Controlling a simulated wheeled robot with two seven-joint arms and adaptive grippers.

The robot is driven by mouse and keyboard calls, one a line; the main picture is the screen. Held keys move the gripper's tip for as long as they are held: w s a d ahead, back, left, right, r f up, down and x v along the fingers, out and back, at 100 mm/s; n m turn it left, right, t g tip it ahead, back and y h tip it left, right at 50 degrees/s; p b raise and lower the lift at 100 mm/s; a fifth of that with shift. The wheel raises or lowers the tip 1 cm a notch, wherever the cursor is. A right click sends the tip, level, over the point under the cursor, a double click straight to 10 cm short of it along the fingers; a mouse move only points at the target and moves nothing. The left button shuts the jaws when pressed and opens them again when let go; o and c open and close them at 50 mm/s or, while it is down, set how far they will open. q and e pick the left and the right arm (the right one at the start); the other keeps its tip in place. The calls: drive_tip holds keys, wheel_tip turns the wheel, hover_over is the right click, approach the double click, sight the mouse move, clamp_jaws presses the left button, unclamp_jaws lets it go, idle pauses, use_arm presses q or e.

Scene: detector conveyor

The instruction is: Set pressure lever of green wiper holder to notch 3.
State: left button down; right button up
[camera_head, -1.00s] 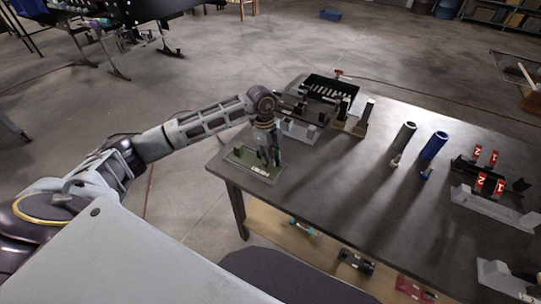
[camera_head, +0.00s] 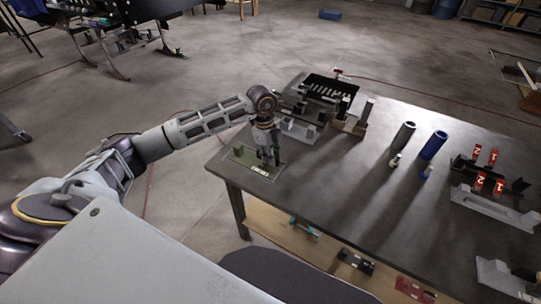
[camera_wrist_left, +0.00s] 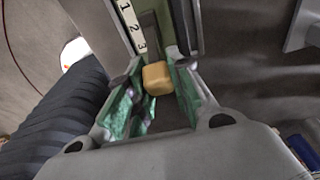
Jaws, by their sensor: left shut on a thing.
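The green wiper holder (camera_head: 238,156) lies at the near left corner of the dark table, with a pale label on its front part. A dark lever with a yellowish knob (camera_wrist_left: 157,78) stands beside the strip, the knob lying just below the 3 in the picture. My left gripper (camera_head: 270,161) is over the holder, its green-padded fingers (camera_wrist_left: 158,84) shut on the knob. The exact notch cannot be told. My right gripper is not in view.
A grey bracket (camera_head: 299,130) and a black slotted rack (camera_head: 330,90) stand behind the holder. A grey cylinder (camera_head: 404,135) and a blue cylinder (camera_head: 434,145) stand mid-table. Red numbered tags (camera_head: 481,180) stand at the right. The table front between is clear.

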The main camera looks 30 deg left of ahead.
use_arm(q)
drive_tip(key=shift+s+d+f, duration=0.15)
drive_tip(key=shift+s+d, duration=0.05)
drive_tip(key=c, duration=1.2)
unclamp_jaws()
drive_tip(key=shift+w, duration=0.1)
drive_tip(key=shift+c, duration=0.2)
drive_tip(key=shift+a+r, duration=0.15)
drive_tip(key=shift+r, duration=0.05)
drive_tip(key=shift+w+r, duration=0.1)
drive_tip(key=shift+r, duration=0.3)
wheel_tip(320, 180, up, 11)
drive_tip(key=a, duration=0.1)
drive_tip(key=shift+a, duration=0.3)
drive_tip(key=shift+f, duration=0.1)
